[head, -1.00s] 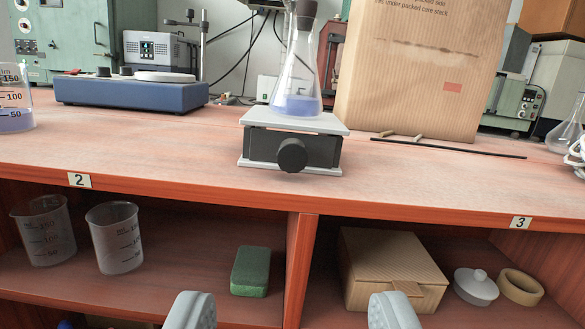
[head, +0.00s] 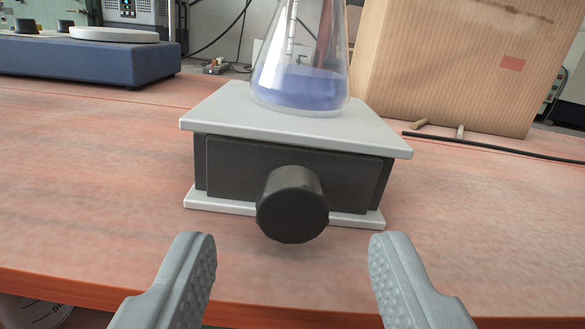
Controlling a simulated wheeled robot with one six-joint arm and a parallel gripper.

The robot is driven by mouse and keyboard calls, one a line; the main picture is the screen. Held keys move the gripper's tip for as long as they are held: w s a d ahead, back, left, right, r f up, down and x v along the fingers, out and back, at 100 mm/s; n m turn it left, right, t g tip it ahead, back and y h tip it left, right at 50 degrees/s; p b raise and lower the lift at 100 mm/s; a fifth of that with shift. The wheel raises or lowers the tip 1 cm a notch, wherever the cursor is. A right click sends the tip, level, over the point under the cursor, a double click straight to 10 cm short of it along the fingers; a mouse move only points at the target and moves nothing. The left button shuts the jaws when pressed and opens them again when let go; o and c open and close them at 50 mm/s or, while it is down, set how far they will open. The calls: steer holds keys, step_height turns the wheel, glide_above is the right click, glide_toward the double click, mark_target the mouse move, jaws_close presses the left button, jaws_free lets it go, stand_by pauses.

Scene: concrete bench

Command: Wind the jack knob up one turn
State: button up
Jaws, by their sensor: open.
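The jack (head: 296,131) stands on the bench, with a light grey top plate, a dark body and a light base plate. Its black round knob (head: 292,206) sticks out of the front towards me. A conical flask (head: 300,88) with blue-violet liquid stands on the top plate; its upper part is cut off by the picture edge. My gripper (head: 291,250) is open and empty. Its two grey fingers are wide apart, left and right of the knob, in front of and below it in the picture, not touching it.
A blue device with a white plate (head: 85,60) is at the back left. A large cardboard box (head: 450,70) stands behind right, with a dark rod (head: 500,148) before it. The front edge is below.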

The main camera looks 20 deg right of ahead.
mark_target(293, 221)
steer(key=shift+x, duration=1.6)
steer(key=c, duration=1)
steer(key=m, duration=0.4)
steer(key=shift+m, duration=0.4)
steer(key=o, duration=1)
